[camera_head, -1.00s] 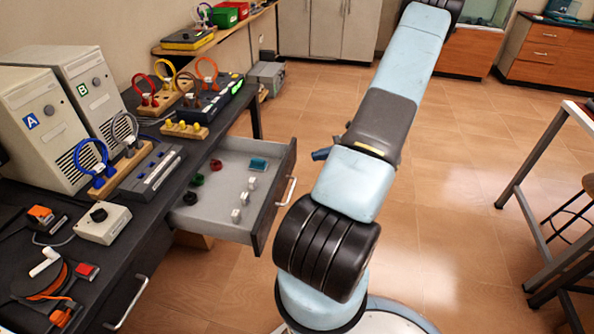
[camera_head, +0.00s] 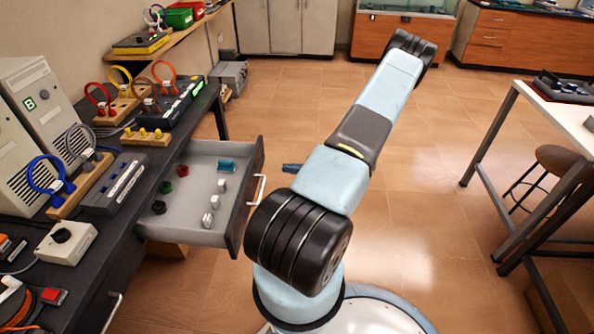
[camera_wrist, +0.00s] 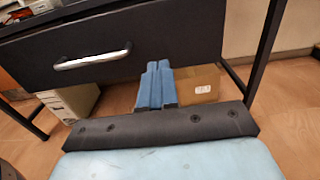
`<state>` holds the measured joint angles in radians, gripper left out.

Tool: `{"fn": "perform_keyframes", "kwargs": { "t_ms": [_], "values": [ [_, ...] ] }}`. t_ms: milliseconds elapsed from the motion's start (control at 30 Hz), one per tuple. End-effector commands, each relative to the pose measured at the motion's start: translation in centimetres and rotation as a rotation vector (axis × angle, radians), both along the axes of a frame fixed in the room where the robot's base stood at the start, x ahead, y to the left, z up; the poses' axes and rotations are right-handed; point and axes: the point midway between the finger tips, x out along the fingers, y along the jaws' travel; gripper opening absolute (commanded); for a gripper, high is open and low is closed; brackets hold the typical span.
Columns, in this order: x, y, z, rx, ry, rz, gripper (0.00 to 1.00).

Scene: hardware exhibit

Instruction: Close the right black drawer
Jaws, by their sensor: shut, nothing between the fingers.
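The right black drawer (camera_head: 246,205) is pulled well out from the dark desk. Its grey tray holds several small coloured and pale knobs and a blue piece. Its silver handle (camera_head: 257,190) is on the front. My gripper's blue fingers (camera_head: 291,168) stick out towards the drawer from behind my arm, partly hidden, a little right of the handle. In the wrist view, the closed blue fingers (camera_wrist: 157,86) overlap the lower part of the dark drawer front (camera_wrist: 150,40), right of its handle (camera_wrist: 92,60). I cannot tell whether they touch it.
The desk top (camera_head: 120,220) carries computer towers, cable stands and a white switch box (camera_head: 66,243). Another drawer handle (camera_head: 112,312) shows nearer on the desk. A cardboard box (camera_wrist: 199,84) is under the desk. A white table (camera_head: 560,110) and stool (camera_head: 560,160) stand right. The floor between is clear.

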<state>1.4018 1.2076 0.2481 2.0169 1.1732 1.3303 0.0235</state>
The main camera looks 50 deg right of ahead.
Motion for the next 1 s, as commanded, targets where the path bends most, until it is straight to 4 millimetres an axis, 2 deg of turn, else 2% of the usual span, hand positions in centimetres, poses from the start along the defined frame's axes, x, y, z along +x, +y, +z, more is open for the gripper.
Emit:
{"fn": "perform_keyframes", "kwargs": {
  "t_ms": [300,500,967,1000],
  "values": [
    [4.3,3.4,0.0,0.001,0.000,0.002,0.00],
    [6.1,4.8,0.0,0.001,0.001,0.002,0.00],
    [6.7,5.3,0.0,0.000,0.001,0.001,0.00],
    [6.7,5.9,0.0,0.001,0.001,0.001,0.00]
  ]
}}
